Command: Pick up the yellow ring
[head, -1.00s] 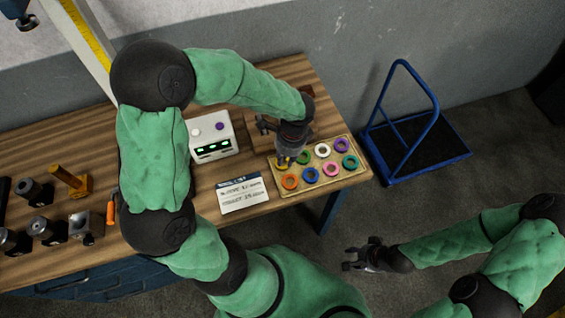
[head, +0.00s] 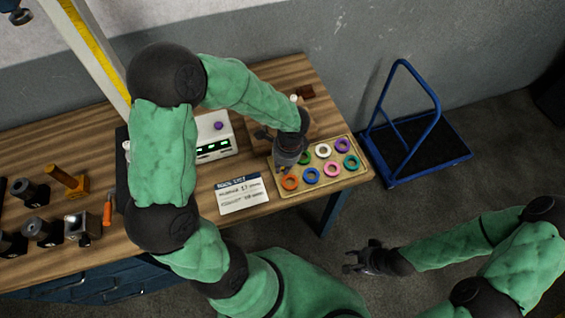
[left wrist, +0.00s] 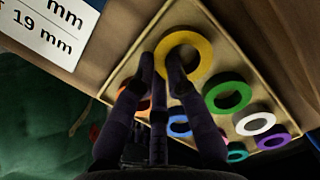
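The yellow ring (left wrist: 205,52) lies flat at a corner of the tan tray (left wrist: 240,52) in the left wrist view. My left gripper (left wrist: 161,66) is down at it, with one dark fingertip outside the ring's near wall and another over its hole. The fingertips are apart, with the wall between them; I cannot tell whether they touch it. In the head view, my left gripper (head: 282,168) hides the yellow ring at the tray's left end. My right gripper (head: 358,262) is held away over the floor, empty, its fingers spread.
Orange (head: 289,182), green (head: 305,158), blue, white, pink, purple and teal rings share the tray. A label card (head: 241,195) lies left of it. A white box (head: 215,140) with green displays stands behind. A blue trolley (head: 415,150) stands right of the table.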

